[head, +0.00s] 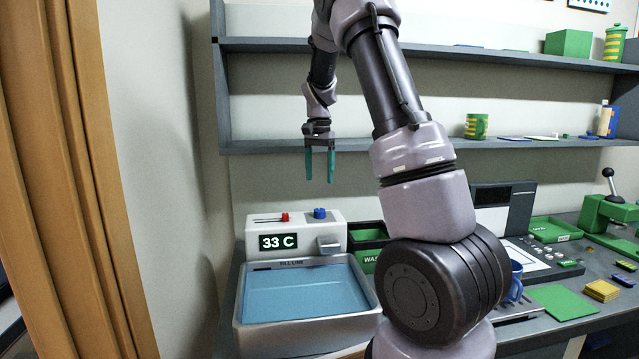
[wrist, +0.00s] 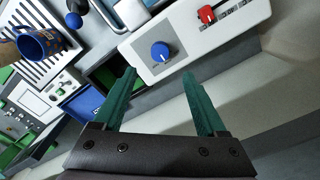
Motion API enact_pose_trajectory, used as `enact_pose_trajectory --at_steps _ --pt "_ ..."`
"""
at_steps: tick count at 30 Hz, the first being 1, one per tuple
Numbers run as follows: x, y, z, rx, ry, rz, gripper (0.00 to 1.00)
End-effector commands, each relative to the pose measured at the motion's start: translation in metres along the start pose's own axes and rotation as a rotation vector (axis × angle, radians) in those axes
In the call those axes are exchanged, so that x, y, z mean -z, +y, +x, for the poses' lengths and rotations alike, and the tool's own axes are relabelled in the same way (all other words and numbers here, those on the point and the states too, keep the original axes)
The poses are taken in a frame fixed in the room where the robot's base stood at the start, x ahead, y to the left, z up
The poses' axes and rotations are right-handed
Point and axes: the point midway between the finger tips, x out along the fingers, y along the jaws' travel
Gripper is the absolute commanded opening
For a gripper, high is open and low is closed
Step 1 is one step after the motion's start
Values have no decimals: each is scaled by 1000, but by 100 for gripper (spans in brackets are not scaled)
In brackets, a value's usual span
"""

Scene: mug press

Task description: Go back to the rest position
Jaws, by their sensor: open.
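My gripper (head: 320,165) has two teal fingers that hang apart with nothing between them. In the head view it is up in the air in front of the lower shelf, above the white control box. In the wrist view the gripper (wrist: 165,95) is also open and empty, with the blue knob (wrist: 160,51) and red slider (wrist: 207,14) of the control box beyond the fingertips. My arm hides part of the bench in the head view.
A water basin (head: 370,312) stands below, its box (head: 325,237) reading 33 C. A blue mug (head: 514,282) is partly hidden by my arm. The lower shelf (head: 260,146) runs behind my gripper. A green press (head: 606,210) stands far right.

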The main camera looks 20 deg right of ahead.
Motion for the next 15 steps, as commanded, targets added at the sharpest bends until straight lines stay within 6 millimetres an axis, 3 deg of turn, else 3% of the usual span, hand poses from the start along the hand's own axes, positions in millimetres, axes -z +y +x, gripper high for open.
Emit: enact_pose_trajectory --at_steps 15 --pt "-3 2 -6 13 1 -5 74"
